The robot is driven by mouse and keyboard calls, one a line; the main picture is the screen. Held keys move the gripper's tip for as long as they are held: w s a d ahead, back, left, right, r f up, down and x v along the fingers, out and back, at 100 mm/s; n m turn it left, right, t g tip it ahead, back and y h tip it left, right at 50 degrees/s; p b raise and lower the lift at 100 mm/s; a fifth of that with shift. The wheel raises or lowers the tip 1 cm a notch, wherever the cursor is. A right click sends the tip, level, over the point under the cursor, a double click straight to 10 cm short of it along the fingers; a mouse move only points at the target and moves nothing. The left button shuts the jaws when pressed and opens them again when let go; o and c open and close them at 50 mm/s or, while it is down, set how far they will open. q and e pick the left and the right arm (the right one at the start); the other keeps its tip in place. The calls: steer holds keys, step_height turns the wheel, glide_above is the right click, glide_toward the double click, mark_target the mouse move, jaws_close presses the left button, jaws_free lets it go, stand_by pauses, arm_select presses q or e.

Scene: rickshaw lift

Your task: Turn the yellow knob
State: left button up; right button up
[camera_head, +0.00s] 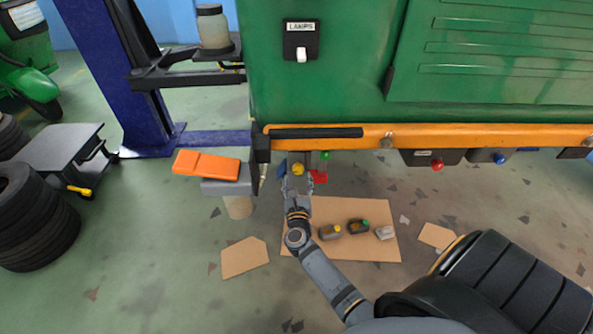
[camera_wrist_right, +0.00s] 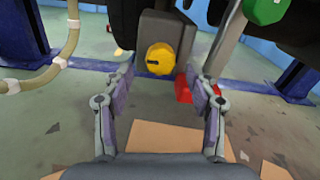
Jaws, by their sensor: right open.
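The yellow knob (camera_head: 298,169) sits below the orange bumper of the green vehicle, just beyond my right gripper (camera_head: 297,180). In the right wrist view the round yellow knob (camera_wrist_right: 161,59) is on the face of a grey box (camera_wrist_right: 168,30), with a dark slot across it. My right gripper (camera_wrist_right: 160,85) is open, its two fingers apart on either side of the knob in the picture. The fingers hold nothing, and I cannot tell how far short of the knob they are. My left gripper is not in view.
A green knob (camera_wrist_right: 264,10) hangs at the upper right, and a red part (camera_wrist_right: 184,90) sits below the box. A beige hose (camera_wrist_right: 50,62) is at left. An orange block (camera_head: 207,165) and blue lift post (camera_head: 107,70) stand left. Cardboard (camera_head: 370,215) with small containers lies below.

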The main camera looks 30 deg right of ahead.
mark_target(298, 171)
steer(key=x, duration=0.4)
steer(key=shift+w+d, duration=0.15)
steer(key=shift+w, duration=0.1)
